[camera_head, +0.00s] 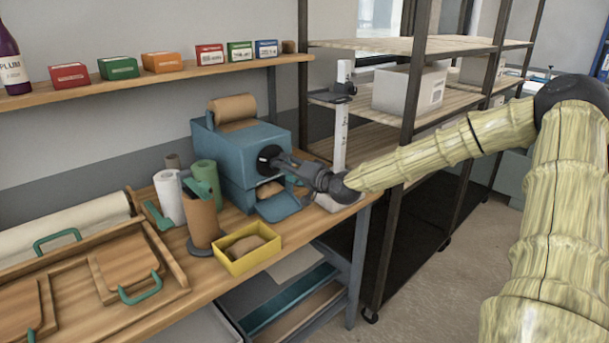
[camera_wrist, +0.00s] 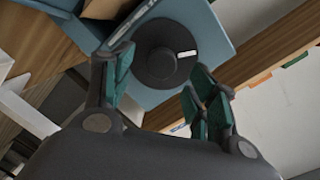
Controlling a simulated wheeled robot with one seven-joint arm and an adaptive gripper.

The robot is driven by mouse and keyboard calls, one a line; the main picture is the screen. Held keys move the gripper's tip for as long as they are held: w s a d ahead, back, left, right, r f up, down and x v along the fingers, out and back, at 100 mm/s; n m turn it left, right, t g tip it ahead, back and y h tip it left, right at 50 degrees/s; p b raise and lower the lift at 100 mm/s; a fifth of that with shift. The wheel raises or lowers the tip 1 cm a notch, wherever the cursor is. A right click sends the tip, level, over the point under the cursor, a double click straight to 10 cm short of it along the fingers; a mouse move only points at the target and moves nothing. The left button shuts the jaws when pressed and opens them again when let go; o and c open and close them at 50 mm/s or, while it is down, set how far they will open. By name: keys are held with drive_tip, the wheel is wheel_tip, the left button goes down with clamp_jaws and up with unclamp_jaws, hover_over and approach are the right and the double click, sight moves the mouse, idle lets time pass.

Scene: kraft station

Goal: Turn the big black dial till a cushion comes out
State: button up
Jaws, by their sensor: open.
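The big black dial (camera_wrist: 165,55) is round, with a white mark on its face, and sits on the side of a blue machine (camera_head: 238,150). In the wrist view my gripper (camera_wrist: 160,72) is open, its two green-padded fingers on either side of the dial. I cannot tell whether they touch it. In the head view the dial (camera_head: 268,157) is partly hidden by my gripper (camera_head: 285,165). A brown paper roll (camera_head: 232,108) lies on top of the machine. A brown crumpled paper piece (camera_head: 269,190) shows in the machine's front opening, above a blue chute (camera_head: 278,207).
A yellow box (camera_head: 239,265) holding crumpled brown paper stands in front of the machine. Upright rolls (camera_head: 170,197) stand left of it, and wooden trays (camera_head: 170,279) with green handles lie farther left. A shelf rack (camera_head: 400,150) stands close on the right.

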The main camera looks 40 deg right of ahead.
drive_tip(key=s, duration=0.7)
drive_tip(key=shift+d+r, duration=0.35)
drive_tip(key=shift+d, duration=0.05)
idle(0.5)
